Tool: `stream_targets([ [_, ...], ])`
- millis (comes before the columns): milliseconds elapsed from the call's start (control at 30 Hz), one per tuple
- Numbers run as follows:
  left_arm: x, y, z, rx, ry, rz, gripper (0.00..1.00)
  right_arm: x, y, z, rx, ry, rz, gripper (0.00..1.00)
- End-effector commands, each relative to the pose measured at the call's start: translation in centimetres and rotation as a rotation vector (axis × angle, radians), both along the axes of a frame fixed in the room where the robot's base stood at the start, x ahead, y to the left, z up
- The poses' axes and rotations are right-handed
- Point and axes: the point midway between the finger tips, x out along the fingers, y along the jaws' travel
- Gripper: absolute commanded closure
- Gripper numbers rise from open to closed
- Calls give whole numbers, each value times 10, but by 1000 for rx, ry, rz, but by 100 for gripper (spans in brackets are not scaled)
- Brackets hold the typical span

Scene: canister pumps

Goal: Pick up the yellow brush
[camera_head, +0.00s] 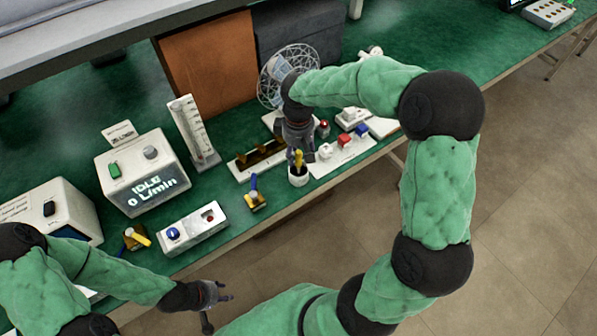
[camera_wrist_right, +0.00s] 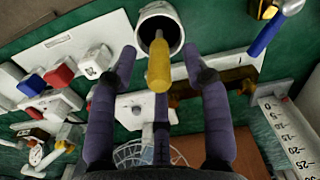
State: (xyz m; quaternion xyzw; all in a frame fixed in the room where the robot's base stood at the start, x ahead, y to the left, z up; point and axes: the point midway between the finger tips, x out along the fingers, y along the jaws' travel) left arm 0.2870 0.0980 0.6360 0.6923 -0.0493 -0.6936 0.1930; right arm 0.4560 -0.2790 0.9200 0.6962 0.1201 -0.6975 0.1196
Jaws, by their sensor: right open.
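The yellow brush (camera_head: 298,160) stands in a small white cup (camera_head: 298,179) near the table's front edge. In the right wrist view, the brush's yellow handle (camera_wrist_right: 159,66) points up out of the cup (camera_wrist_right: 147,18), whose inside is dark. My right gripper (camera_head: 299,155) is over the cup, pointing down. In the right wrist view, the right gripper (camera_wrist_right: 161,58) is open, with one finger on each side of the handle and a gap to both. My left gripper (camera_head: 217,309) is open and empty, off the table's front edge.
A brown rack (camera_head: 258,160) stands close behind the cup. A white panel with red, white and blue blocks (camera_head: 344,141) lies to its right. A yellow valve with a blue handle (camera_head: 254,195), a control box (camera_head: 194,229) and a display unit (camera_head: 146,172) stand to the left.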

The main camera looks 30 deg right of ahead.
Motion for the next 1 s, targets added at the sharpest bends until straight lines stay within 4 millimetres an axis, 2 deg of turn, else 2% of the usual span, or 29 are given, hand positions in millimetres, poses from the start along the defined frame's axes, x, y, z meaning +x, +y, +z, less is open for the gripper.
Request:
stream_targets([
  [233, 0, 0, -1, 0, 0, 0, 60, 0, 0, -3, 0, -1, -1, 52],
  [267, 0, 0, -1, 0, 0, 0, 60, 0, 0, -3, 0, -1, -1, 55],
  [400, 0, 0, -1, 0, 0, 0, 60, 0, 0, -3, 0, -1, -1, 94],
  [433, 0, 0, -1, 0, 0, 0, 60, 0, 0, -3, 1, -2, -1, 100],
  [833, 0, 0, 0, 0, 0, 0, 60, 0, 0, -1, 1, -2, -1, 100],
  [1000, 0, 0, 8, 0, 0, 0, 60, 1, -1, 18, 0, -4, -1, 100],
])
